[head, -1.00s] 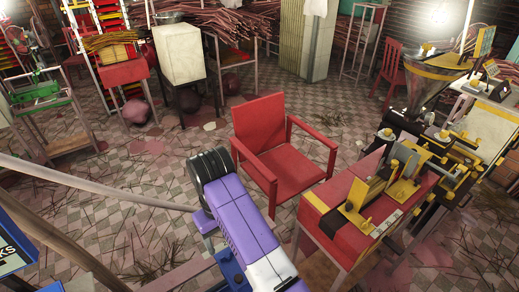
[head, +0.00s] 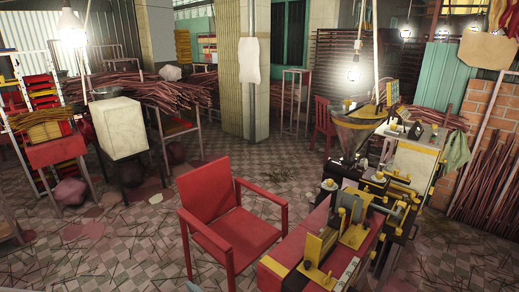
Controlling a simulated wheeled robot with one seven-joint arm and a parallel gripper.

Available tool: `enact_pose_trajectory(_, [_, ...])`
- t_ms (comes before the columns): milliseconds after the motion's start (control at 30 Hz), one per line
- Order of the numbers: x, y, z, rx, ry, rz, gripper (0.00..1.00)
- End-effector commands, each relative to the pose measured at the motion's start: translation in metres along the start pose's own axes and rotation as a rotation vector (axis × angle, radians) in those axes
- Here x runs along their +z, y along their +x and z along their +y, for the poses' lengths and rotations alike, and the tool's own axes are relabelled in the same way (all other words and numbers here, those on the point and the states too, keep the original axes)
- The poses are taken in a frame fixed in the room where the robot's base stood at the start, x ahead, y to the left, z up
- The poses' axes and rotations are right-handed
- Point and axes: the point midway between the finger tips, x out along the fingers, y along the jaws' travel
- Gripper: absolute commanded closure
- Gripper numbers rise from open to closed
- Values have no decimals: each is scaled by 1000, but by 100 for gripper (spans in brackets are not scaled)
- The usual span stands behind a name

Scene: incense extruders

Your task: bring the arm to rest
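My arm and my gripper are not in the head view now. Only a small pale piece shows at the bottom edge, left of the red chair, and I cannot tell what it is. The task names no other object.
A red armchair (head: 228,220) stands in front on the checkered floor. To its right is an extruder machine (head: 350,215) with yellow parts and a metal hopper (head: 358,128). A white box (head: 118,127) stands on a stand at left. Incense bundles (head: 170,92) lie behind.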

Motion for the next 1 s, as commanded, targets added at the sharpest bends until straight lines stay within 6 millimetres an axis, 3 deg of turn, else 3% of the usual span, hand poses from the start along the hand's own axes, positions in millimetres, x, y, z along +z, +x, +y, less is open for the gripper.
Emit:
enact_pose_trajectory(33, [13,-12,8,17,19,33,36])
enact_pose_trajectory(267, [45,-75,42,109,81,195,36])
enact_pose_trajectory(500, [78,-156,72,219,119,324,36])
enact_pose_trajectory(700, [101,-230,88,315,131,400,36])
enact_pose_trajectory(1000, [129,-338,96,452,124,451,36])
